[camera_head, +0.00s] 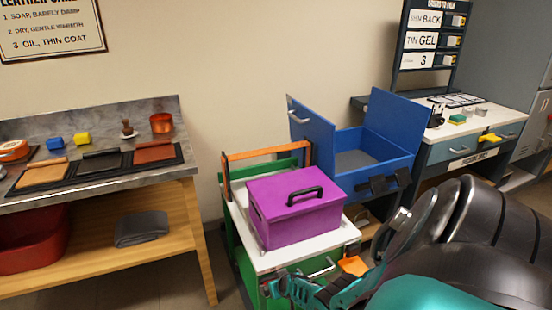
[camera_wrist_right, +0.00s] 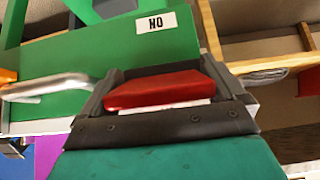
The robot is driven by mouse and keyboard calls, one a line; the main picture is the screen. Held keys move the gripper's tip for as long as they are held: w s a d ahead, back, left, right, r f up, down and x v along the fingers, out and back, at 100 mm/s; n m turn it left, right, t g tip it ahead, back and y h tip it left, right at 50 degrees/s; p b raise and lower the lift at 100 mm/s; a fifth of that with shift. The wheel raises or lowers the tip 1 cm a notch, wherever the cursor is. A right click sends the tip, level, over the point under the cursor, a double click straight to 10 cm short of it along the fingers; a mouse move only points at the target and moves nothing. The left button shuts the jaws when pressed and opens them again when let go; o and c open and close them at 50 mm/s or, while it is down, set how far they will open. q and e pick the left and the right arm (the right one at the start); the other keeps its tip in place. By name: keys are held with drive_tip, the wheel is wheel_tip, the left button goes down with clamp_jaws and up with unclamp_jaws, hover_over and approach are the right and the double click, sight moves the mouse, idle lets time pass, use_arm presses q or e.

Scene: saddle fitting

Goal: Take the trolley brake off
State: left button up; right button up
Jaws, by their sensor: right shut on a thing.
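The trolley (camera_head: 290,246) has a white top, a green body and an orange push bar (camera_head: 265,152). My right gripper (camera_head: 283,285) reaches in from the right to the trolley's lower front. In the right wrist view, the two dark fingers of my right gripper (camera_wrist_right: 165,95) are shut on a red brake lever (camera_wrist_right: 165,88). The lever lies against the green trolley panel (camera_wrist_right: 95,65). A white label reading "ON" (camera_wrist_right: 157,22) appears upside down beside it. In the head view the lever is hidden by the gripper. My left gripper is not in view.
A purple box (camera_head: 295,212) with a black handle stands on the trolley top. A blue open-lidded case (camera_head: 360,150) is behind it. A metal handle (camera_wrist_right: 45,88) sticks out near my right gripper. A workbench (camera_head: 190,200) stands to the left, beyond a narrow floor gap.

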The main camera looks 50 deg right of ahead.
drive_tip(key=o, duration=1.1)
